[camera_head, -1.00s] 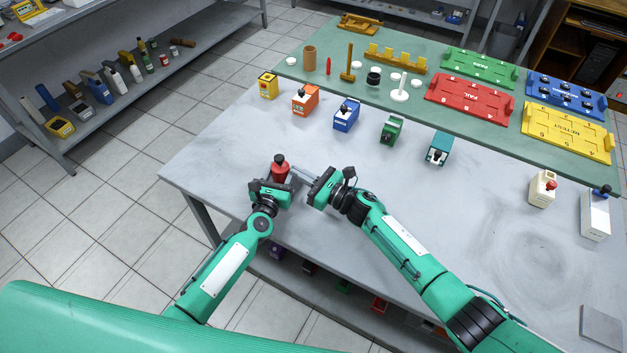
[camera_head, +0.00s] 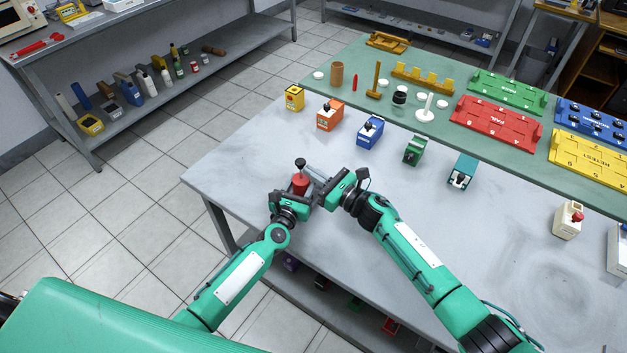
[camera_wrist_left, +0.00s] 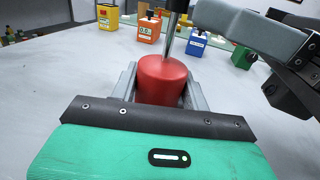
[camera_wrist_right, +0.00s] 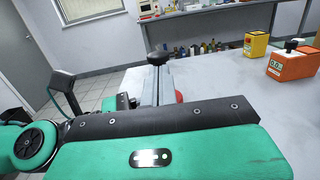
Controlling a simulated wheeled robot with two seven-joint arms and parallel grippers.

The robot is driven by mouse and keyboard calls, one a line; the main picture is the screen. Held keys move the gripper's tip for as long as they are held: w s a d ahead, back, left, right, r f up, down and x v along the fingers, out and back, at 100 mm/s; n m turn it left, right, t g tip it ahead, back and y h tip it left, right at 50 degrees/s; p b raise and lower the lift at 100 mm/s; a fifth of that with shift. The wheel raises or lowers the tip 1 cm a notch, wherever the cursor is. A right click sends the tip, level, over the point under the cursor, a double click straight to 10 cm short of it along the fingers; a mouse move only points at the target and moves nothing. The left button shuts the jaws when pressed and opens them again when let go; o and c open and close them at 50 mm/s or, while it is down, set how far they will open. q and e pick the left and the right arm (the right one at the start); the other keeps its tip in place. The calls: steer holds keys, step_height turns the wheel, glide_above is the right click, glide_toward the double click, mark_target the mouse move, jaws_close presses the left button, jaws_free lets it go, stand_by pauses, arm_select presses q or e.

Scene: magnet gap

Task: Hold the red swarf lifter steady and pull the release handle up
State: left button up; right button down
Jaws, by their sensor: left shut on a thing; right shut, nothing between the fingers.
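The red swarf lifter (camera_head: 300,184) is a red cylinder upright at the table's near left edge. It also shows in the left wrist view (camera_wrist_left: 163,80). My left gripper (camera_head: 298,192) is shut on it, one finger at each side. A bare metal rod rises from its top to the black knob of the release handle (camera_head: 300,162). My right gripper (camera_head: 312,168) is shut with nothing between its fingers, its tips at the rod close below the knob. In the right wrist view the knob (camera_wrist_right: 157,58) shows just past the fingertips; whether they touch it I cannot tell.
A row of coloured boxes, including an orange one (camera_head: 330,115) and a blue one (camera_head: 370,131), stands behind the lifter. A green mat (camera_head: 450,130) with trays and small items lies farther back. The grey tabletop (camera_head: 250,150) around the lifter is clear.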

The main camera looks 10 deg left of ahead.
steer(key=shift+r, duration=0.25)
steer(key=v, duration=1)
steer(key=shift+f, duration=0.1)
arm_select(q)
steer(key=o, duration=1.2)
steer(key=shift+c, duration=0.2)
